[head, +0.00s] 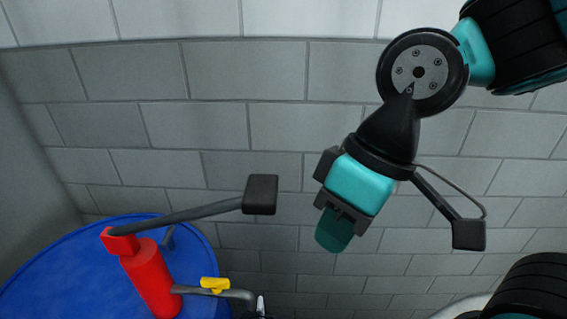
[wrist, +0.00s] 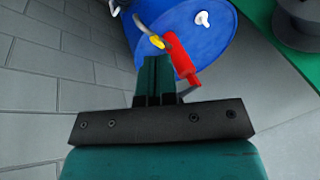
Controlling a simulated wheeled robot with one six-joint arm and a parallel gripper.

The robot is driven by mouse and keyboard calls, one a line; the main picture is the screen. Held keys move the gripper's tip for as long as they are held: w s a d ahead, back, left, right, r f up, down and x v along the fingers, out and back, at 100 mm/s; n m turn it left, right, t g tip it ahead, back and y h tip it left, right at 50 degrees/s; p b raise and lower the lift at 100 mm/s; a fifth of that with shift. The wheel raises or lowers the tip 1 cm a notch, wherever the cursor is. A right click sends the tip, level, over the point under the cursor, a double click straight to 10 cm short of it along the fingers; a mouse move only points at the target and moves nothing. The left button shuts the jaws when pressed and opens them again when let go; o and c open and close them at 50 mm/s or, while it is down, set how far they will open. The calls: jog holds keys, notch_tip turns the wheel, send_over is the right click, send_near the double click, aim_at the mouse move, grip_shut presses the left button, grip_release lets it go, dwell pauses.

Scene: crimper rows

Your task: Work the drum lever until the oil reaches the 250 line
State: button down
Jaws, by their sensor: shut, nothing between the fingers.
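The blue drum (head: 60,280) stands at the lower left in the head view, with a red pump (head: 150,279) on top. The pump's grey lever (head: 195,213) reaches right and slightly up to a black grip (head: 261,194). A bent grey spout with a yellow part (head: 214,284) points right. My gripper (head: 335,232) is shut and empty, to the right of the grip and a little lower in the picture, apart from it. In the wrist view, my shut fingers (wrist: 156,70) overlap the view of the drum (wrist: 205,45) beside the pump (wrist: 181,57). No oil level or 250 line is visible.
A grey block wall (head: 270,120) fills the background. The wrist view shows a green surface (wrist: 262,12) with a dark round object (wrist: 302,22) at upper right. A small white fitting (wrist: 202,18) sits on the drum. A pale rim (head: 462,306) is partly hidden at lower right.

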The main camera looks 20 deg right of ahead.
notch_tip(320, 180, up, 16)
jog(key=n+h+p, duration=0.3)
jog(key=n+h, duration=0.1)
jog(key=n, duration=2.1)
send_over(262, 188)
jog(key=shift+r, duration=0.2)
notch_tip(262, 188, down, 14)
jog(key=p, duration=0.3)
jog(key=shift+f, duration=0.1)
